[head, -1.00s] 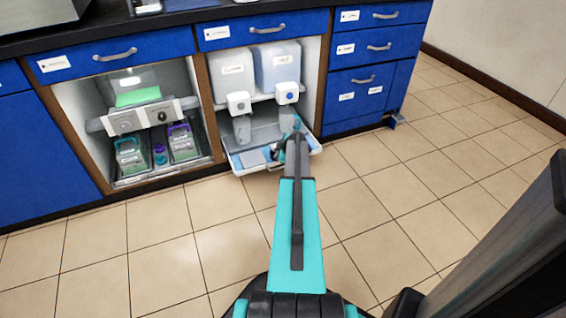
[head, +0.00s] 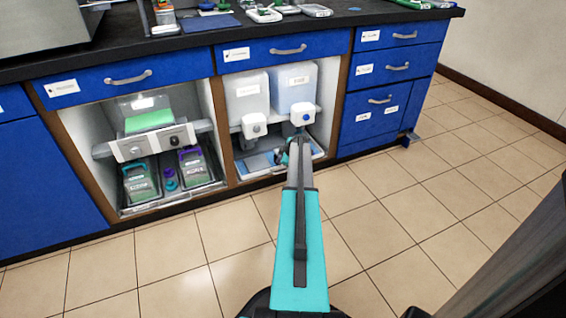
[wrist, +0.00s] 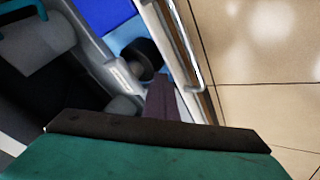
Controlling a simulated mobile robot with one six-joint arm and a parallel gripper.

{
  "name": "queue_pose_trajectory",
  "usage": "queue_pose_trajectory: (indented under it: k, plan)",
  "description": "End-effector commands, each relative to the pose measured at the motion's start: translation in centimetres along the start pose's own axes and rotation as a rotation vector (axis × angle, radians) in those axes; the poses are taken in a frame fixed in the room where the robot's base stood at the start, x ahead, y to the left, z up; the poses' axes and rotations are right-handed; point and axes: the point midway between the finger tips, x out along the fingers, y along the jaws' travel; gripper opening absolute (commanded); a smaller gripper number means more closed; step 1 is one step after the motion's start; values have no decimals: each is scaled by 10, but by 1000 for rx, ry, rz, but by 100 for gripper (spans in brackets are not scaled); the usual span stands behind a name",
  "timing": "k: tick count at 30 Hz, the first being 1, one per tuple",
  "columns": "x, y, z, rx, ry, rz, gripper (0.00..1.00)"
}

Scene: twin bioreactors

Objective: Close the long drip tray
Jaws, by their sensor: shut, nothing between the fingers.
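The long drip tray (head: 258,173) is the low, pale tray at the bottom of the right open bay, under two spigoted containers. In the head view its front edge lies about level with the cabinet front; a small remaining gap cannot be told. A blue sheet or pad shows inside it. My gripper (head: 287,150) is shut and empty at the tray's front right part, partly hidden by my arm. In the wrist view a long pale edge (wrist: 180,45), apparently the tray's rim, runs beside my dark fingers (wrist: 162,98). Contact is unclear.
A white container (head: 246,100) and a bluish one (head: 293,92) stand above the tray, their spigots hanging over it. Blue drawers (head: 388,70) are on the right. The tiled floor (head: 400,215) in front is clear.

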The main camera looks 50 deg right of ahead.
Motion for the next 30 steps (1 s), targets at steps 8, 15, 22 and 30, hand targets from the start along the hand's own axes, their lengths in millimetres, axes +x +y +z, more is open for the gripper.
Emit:
queue_pose_trajectory:
  k: [8, 15, 22, 30]
  plan:
    - [0, 9, 5, 9, 2, 15, 0]
    - [-2, 12, 10, 13, 0, 20, 0]
    - [-5, 6, 10, 13, 0, 18, 0]
    - [-14, -17, 7, 11, -3, 10, 0]
